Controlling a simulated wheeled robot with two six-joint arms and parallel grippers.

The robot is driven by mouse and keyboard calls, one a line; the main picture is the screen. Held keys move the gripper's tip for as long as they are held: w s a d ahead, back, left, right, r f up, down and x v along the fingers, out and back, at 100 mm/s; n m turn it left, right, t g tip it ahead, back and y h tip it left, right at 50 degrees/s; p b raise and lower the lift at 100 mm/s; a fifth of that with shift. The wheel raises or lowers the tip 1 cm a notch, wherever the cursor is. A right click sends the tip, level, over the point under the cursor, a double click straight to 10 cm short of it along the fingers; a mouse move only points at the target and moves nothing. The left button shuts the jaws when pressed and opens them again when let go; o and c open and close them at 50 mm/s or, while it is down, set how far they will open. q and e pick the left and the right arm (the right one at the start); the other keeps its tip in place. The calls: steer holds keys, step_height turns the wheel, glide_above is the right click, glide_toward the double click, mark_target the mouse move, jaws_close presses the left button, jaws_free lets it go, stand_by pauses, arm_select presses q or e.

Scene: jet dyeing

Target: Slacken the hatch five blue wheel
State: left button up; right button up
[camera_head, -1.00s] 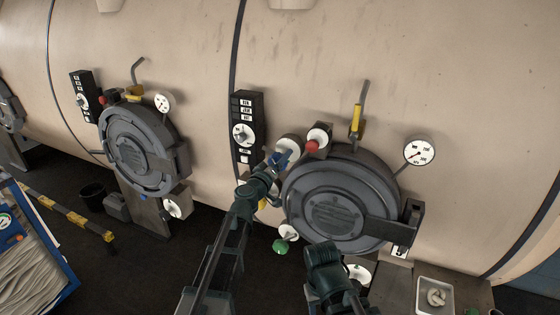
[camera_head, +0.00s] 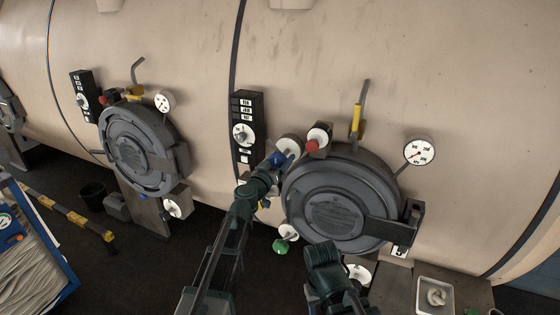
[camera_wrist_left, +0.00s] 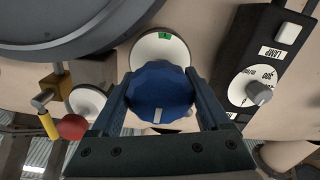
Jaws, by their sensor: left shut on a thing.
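The blue wheel (camera_wrist_left: 160,92) sits in front of a round white dial plate (camera_wrist_left: 172,44) with a green mark, in the left wrist view. A pale tick shows on the wheel's near face. My left gripper (camera_wrist_left: 160,103) has one finger on each side of the wheel and is shut on it. In the head view the left gripper (camera_head: 275,163) reaches the wheel (camera_head: 285,158) just left of the big round hatch (camera_head: 338,200). My right arm shows low in front of the hatch, and I cannot make out its fingertips.
A red knob (camera_head: 312,146) stands close to the right of the blue wheel. A black control box (camera_head: 246,115) is to its left. A green knob (camera_head: 280,246) is below, and a yellow-handled lever (camera_head: 357,117) and a gauge (camera_head: 419,151) are above and right.

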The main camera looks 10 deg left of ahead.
arm_select(q)
steer(key=shift+s, duration=0.1)
steer(key=o, duration=1.2)
steer(key=v, duration=1.3)
steer(key=shift+s+a, duration=0.1)
steer(key=shift+s, duration=0.25)
